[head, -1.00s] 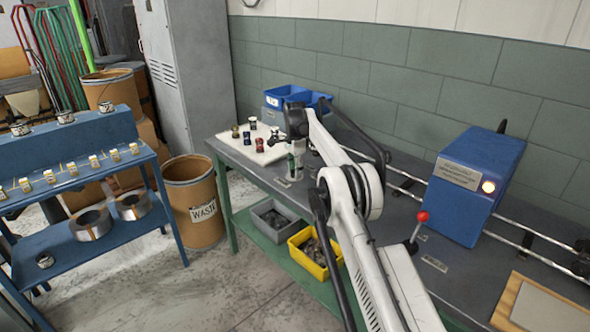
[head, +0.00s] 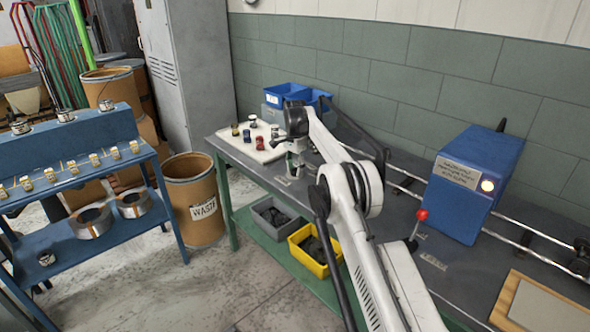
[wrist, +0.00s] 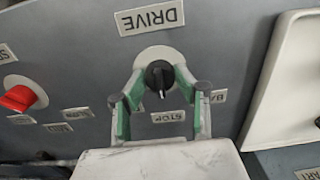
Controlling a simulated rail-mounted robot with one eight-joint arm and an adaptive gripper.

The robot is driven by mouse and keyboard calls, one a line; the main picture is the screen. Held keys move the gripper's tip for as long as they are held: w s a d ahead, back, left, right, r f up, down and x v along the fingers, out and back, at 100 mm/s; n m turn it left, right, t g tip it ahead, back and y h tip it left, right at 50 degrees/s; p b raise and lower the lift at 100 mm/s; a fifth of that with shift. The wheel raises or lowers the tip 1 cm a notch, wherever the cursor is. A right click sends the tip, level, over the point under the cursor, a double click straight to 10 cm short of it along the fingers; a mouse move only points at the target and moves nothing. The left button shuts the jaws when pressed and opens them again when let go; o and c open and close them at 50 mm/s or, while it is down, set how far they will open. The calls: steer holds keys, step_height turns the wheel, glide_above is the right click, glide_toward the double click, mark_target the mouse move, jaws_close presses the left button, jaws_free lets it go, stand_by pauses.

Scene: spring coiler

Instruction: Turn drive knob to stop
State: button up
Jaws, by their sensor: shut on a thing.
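The drive knob (wrist: 159,76) is a small black knob on a round white plate in the wrist view. An upside-down DRIVE label (wrist: 150,17) is above it and a STOP label (wrist: 168,116) below it. The white pointer line on the knob points down, towards the STOP label. My gripper (wrist: 160,82) has its green-padded fingers on both sides of the knob and is shut on it. In the head view my gripper (head: 295,160) is low over the far part of the bench; the knob is hidden there.
On the bench (head: 408,210) stand a blue machine box (head: 478,180) with a lit lamp and a red-balled lever (head: 422,215). Blue bins (head: 287,95) stand behind.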

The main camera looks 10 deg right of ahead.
steer(key=o, duration=1.2)
steer(key=shift+c, duration=0.2)
steer(key=shift+r, duration=3.8)
